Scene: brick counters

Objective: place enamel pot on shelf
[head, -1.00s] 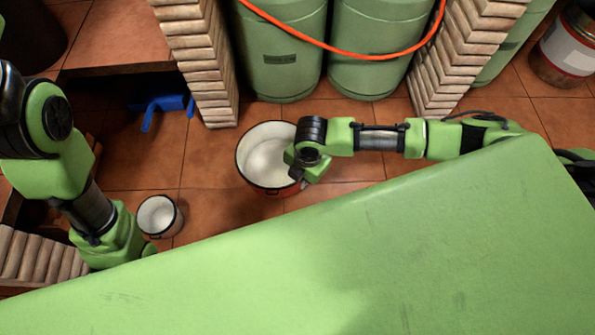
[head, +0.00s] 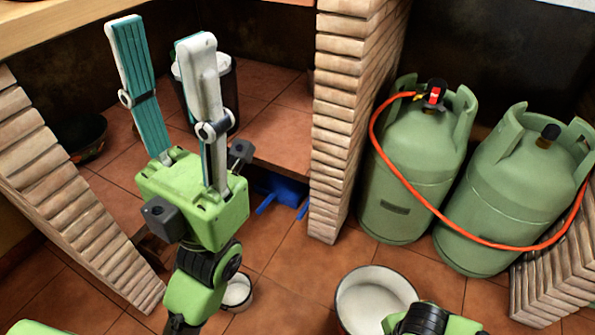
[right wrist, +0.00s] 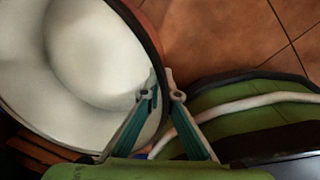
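The large enamel pot (head: 372,304), white inside with a dark rim, is at the bottom of the head view, cut off by the frame edge. My right gripper (right wrist: 161,82) is at its rim. In the right wrist view one finger is inside the enamel pot (right wrist: 85,65) and one outside, closed on the wall. I cannot tell whether the pot is off the floor. My left gripper (head: 160,32) is raised, open and empty, in front of the tiled shelf (head: 275,135) between brick pillars.
A dark pot with white contents (head: 225,85) stands on the shelf behind my left gripper, and a dark pan (head: 82,135) lies at left. A small white pot (head: 238,292) is on the floor. Brick pillar (head: 345,120) and green gas cylinders (head: 415,170) stand right of the shelf.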

